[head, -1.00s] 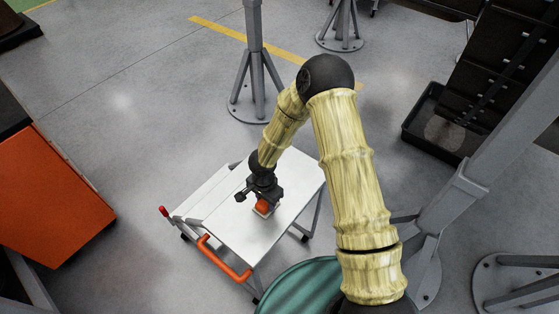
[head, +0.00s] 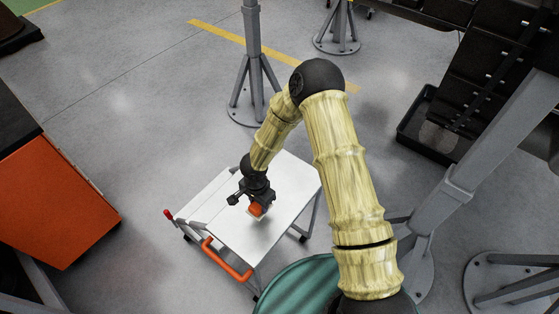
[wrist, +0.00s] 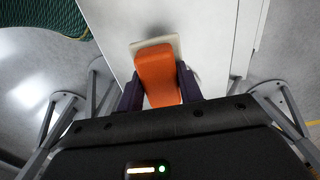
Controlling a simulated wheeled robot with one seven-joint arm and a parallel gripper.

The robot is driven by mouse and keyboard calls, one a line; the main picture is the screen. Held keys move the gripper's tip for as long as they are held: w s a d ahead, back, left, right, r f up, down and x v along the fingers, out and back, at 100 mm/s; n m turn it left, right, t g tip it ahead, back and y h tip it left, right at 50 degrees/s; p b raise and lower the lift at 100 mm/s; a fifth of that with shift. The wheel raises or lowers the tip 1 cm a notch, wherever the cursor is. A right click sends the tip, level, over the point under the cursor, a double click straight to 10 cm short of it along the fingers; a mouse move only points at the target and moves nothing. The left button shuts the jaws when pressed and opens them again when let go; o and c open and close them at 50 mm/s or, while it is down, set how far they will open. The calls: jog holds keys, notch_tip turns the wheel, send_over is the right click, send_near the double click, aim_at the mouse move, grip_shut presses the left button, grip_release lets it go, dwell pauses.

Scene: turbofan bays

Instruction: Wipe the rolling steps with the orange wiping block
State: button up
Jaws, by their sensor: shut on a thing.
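The rolling steps (head: 285,190) stand low in the middle of the head view, with a pale flat top step, a lower step at the left and an orange rail (head: 228,262). My gripper (head: 257,204) is over the top step. It is shut on the orange wiping block (head: 256,210), which has a pale pad on its far face. In the wrist view the block (wrist: 157,75) sits between the dark fingers, with the white step surface (wrist: 195,30) behind it. I cannot tell whether the pad touches the step.
An orange cabinet (head: 60,205) stands at the left. Grey stands with round feet (head: 245,112) are behind the steps and at the right. A black tray (head: 425,135) lies at the right. A green round thing (head: 300,288) is at the front. Open floor lies left of the steps.

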jog(key=shift+s+r+p, duration=0.2)
jog(key=shift+r+p, duration=0.55)
jog(key=shift+r, duration=0.2)
jog(key=shift+w+d+r+p, duration=0.2)
jog(key=shift+r+p, duration=0.1)
jog(key=shift+p, duration=0.15)
jog(key=shift+s, duration=0.15)
jog(key=shift+w+d, duration=0.25)
jog(key=w+d+r+n, duration=0.1)
jog(key=d+n, duration=0.3)
jog(key=d, duration=0.5)
jog(key=w+d+r+n, duration=0.2)
jog(key=w+d+n, duration=0.1)
jog(key=d, duration=0.6)
jog(key=shift+d+n, duration=0.3)
jog(key=shift+n, duration=0.2)
jog(key=shift+f, duration=0.1)
